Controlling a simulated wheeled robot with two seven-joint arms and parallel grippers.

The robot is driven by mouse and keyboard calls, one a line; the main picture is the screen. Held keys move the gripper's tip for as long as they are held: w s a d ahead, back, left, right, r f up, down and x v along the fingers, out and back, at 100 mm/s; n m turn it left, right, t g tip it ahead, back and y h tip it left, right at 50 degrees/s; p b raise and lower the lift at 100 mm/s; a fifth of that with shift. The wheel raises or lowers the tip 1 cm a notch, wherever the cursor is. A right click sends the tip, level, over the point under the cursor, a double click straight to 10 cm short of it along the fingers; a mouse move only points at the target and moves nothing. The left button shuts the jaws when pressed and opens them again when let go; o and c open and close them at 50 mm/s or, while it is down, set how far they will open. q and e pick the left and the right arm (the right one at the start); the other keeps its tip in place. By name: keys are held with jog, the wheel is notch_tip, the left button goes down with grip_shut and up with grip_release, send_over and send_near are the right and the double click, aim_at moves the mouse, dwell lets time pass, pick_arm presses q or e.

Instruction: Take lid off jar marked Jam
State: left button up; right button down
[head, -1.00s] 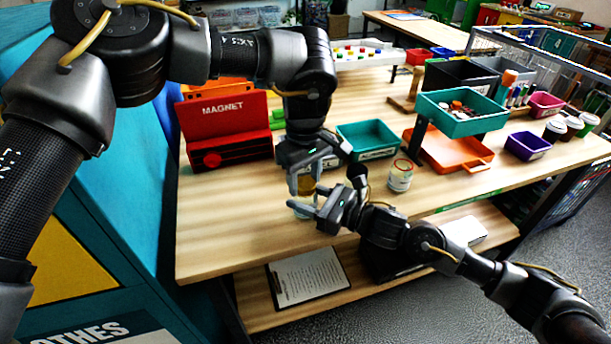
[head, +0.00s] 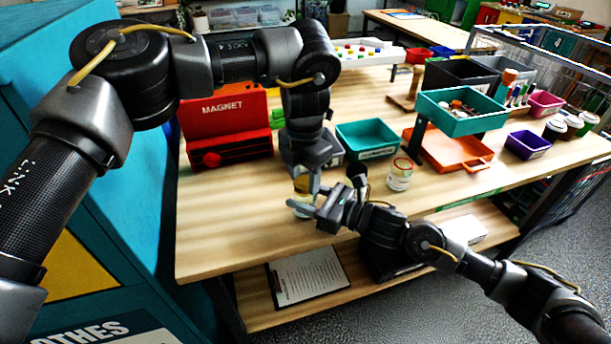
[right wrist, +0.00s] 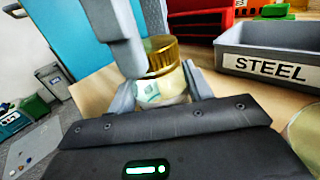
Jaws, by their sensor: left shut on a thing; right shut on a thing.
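A small glass jar (head: 301,212) stands near the table's front edge, mostly hidden by my grippers. In the right wrist view, the glass jar (right wrist: 168,92) has a pale label, too partial to read, and a gold lid (right wrist: 163,55). My right gripper (head: 306,207) is shut around the jar's body from the right. My left gripper (head: 305,180) comes down from above and is shut on the gold lid (head: 301,184). The lid sits at the jar's top; I cannot tell whether it is loose. A second jar (head: 400,177) stands to the right, its label unreadable.
A grey bin marked STEEL (right wrist: 270,50) stands behind the jar. A red MAGNET box (head: 228,130), teal bin (head: 367,138) and orange tray (head: 448,150) stand further back. Table is clear left of the jar; its front edge is close.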

pick_arm(q)
jog(key=shift+o, duration=0.2)
jog(key=n, duration=0.8)
pick_arm(e)
jog(key=shift+f, duration=0.3)
pick_arm(q)
jog(key=n, duration=0.4)
jog(key=shift+n, duration=0.3)
jog(key=n, duration=0.5)
jog(key=shift+d, duration=0.1)
jog(key=n, duration=0.9)
jog(key=shift+n, duration=0.4)
jog(key=n, duration=0.4)
jog(key=shift+r+n, duration=0.1)
jog(key=shift+n, duration=0.3)
jog(key=n, duration=0.3)
